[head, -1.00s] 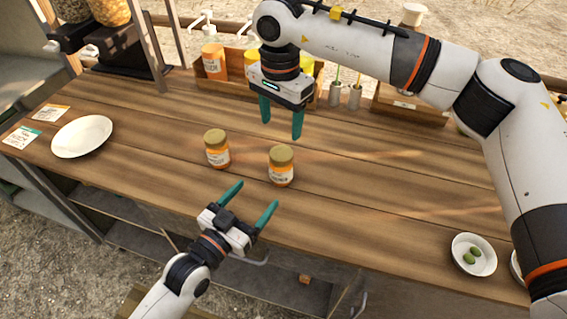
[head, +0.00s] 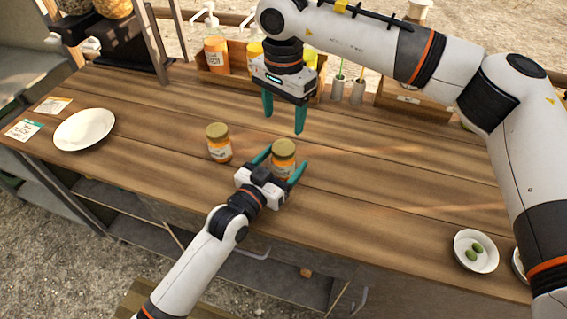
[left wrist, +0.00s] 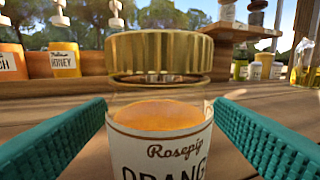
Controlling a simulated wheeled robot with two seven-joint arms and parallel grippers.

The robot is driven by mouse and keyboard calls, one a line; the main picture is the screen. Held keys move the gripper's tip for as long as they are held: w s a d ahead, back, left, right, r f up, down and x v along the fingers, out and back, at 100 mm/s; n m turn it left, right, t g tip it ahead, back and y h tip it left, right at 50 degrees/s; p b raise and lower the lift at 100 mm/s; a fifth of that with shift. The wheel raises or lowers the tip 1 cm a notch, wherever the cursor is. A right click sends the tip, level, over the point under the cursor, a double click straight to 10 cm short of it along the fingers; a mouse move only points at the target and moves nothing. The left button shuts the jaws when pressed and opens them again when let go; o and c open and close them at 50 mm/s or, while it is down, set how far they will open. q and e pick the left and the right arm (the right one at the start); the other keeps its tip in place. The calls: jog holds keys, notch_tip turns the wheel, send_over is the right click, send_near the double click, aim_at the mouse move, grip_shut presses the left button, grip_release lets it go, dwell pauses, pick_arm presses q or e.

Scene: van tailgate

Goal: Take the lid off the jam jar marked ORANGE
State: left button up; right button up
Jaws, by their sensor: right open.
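The jam jar marked ORANGE (left wrist: 160,150) stands upright on the counter, with its gold lid (left wrist: 159,53) on; in the head view the jar (head: 284,169) is the right one of two. My right gripper (head: 284,122) is open and empty, pointing down above the counter behind the jar.
A second jam jar (head: 219,147) with a gold lid stands just left; its label is unreadable. A white plate (head: 84,129) lies at the left, a bowl with green fruit (head: 476,250) at the right. A wooden crate with bottles (head: 233,84) stands at the back.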

aim_at(284, 147)
pick_arm(q)
grip_shut()
pick_arm(e)
jog(key=m, duration=0.3)
jog(key=shift+m, duration=0.3)
jog(key=m, duration=3.1)
jog(key=shift+m, duration=0.3)
jog(key=shift+f+m, duration=0.25)
jog(key=shift+m, duration=0.15)
pick_arm(q)
jog(key=shift+f, duration=0.1)
pick_arm(e)
notch_tip(284, 147, down, 8)
jog(key=shift+r, duration=0.25)
jog(key=shift+c, duration=0.4)
